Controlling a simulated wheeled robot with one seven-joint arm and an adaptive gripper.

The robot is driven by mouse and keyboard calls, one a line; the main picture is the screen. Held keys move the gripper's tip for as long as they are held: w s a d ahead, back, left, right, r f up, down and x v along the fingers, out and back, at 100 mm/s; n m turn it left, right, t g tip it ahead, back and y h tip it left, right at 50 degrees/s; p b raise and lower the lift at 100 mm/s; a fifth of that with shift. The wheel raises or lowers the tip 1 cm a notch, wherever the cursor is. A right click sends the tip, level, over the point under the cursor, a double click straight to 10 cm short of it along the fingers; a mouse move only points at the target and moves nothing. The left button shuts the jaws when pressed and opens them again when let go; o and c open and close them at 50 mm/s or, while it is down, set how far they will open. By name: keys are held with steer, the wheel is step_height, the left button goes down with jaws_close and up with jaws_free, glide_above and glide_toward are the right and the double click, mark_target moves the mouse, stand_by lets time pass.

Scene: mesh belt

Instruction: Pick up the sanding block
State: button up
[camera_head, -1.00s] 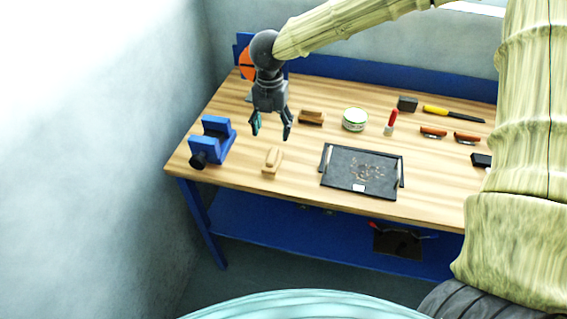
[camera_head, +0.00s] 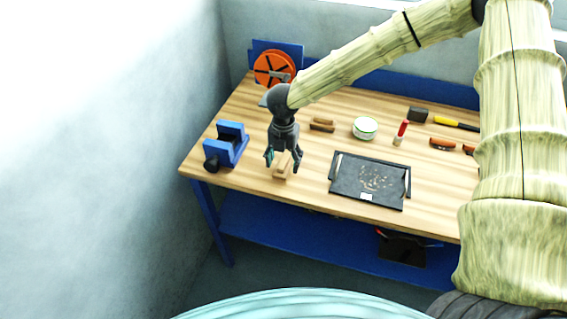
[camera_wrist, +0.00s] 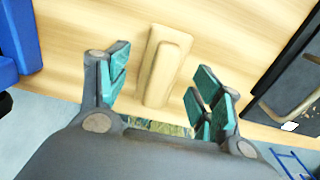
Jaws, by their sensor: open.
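The sanding block (camera_head: 282,174) looks to be the light wooden block with a raised narrower grip, lying near the bench's front edge. My gripper (camera_head: 283,166) is open above it, pointing down, and partly hides it in the head view. In the wrist view, the block (camera_wrist: 165,65) lies between and beyond the open teal fingers of my gripper (camera_wrist: 160,78), with space on both sides. I see no contact.
A blue vise (camera_head: 229,146) stands left of the block on the wooden bench (camera_head: 240,178). A black tray (camera_head: 349,187) lies to the right. Behind are a brown wooden block (camera_head: 322,125), a round white-and-green tin (camera_head: 364,128) and a red-and-white tube (camera_head: 402,133).

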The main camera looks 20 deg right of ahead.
steer(key=shift+f, duration=0.35)
steer(key=c, duration=1.2)
steer(key=shift+o, duration=0.2)
steer(key=shift+r, duration=0.1)
steer(key=shift+r+b, duration=0.6)
steer(key=shift+r, duration=0.2)
steer(key=shift+r+b, duration=0.4)
steer(key=shift+r, duration=0.45)
steer(key=s+a+r+b, duration=0.1)
steer(key=s+b, duration=0.4)
steer(key=s, duration=1.1)
steer(key=shift+a+r, duration=0.3)
steer(key=shift+a, duration=0.2)
